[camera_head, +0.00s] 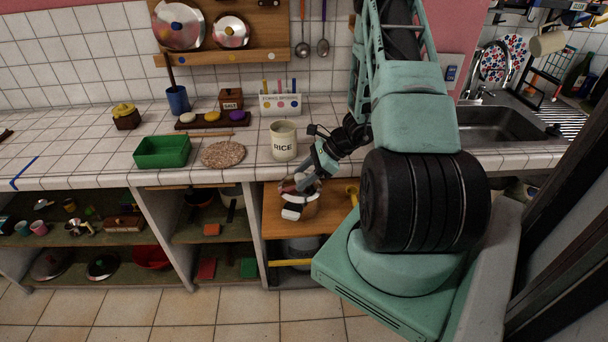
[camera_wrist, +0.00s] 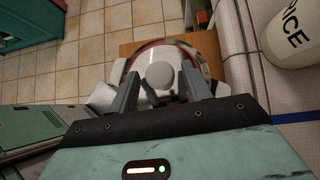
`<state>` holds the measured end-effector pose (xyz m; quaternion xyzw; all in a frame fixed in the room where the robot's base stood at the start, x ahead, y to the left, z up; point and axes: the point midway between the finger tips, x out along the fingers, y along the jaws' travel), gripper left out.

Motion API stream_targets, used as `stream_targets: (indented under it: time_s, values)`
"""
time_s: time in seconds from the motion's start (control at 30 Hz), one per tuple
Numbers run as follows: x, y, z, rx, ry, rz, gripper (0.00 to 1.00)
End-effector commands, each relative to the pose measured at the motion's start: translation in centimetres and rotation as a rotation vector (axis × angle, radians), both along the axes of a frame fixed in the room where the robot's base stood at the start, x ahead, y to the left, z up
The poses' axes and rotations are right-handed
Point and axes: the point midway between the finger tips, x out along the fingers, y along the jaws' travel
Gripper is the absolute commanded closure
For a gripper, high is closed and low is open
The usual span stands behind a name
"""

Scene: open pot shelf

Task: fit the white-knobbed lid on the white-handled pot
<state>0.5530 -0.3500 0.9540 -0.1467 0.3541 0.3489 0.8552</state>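The white-knobbed lid (camera_wrist: 152,50) shows in the wrist view as a shiny disc with a reddish rim. Its round white knob (camera_wrist: 159,74) lies between the fingers of my gripper (camera_wrist: 160,82). Any gap beside the knob is too small to tell whether the fingers grip it. White handles stick out left (camera_wrist: 102,97) and right of the disc, so the white-handled pot appears to be under the lid. In the head view the brownish pot (camera_head: 311,210) stands on a wooden board, with a white handle (camera_head: 291,214) facing forward and my gripper (camera_head: 303,186) just above. Whether the lid is seated is hidden.
The wooden board (camera_head: 278,222) lies below the counter edge. The RICE jar (camera_head: 284,141) stands on the counter close to my wrist, and shows at the right in the wrist view (camera_wrist: 293,35). A round cork mat (camera_head: 223,154) and green tray (camera_head: 162,152) are farther left.

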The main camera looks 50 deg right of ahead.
Motion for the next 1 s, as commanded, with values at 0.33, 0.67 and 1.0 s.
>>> stream_targets:
  time_s: [0.33,0.67,1.0]
  values:
    - [-0.1,-0.1,0.2,-0.001,-0.001,0.0,0.44]
    - [-2.7,-2.9,3.8,-0.006,-0.004,-0.001,0.44]
    - [-6.7,-6.7,9.3,-0.004,-0.003,-0.002,0.44]
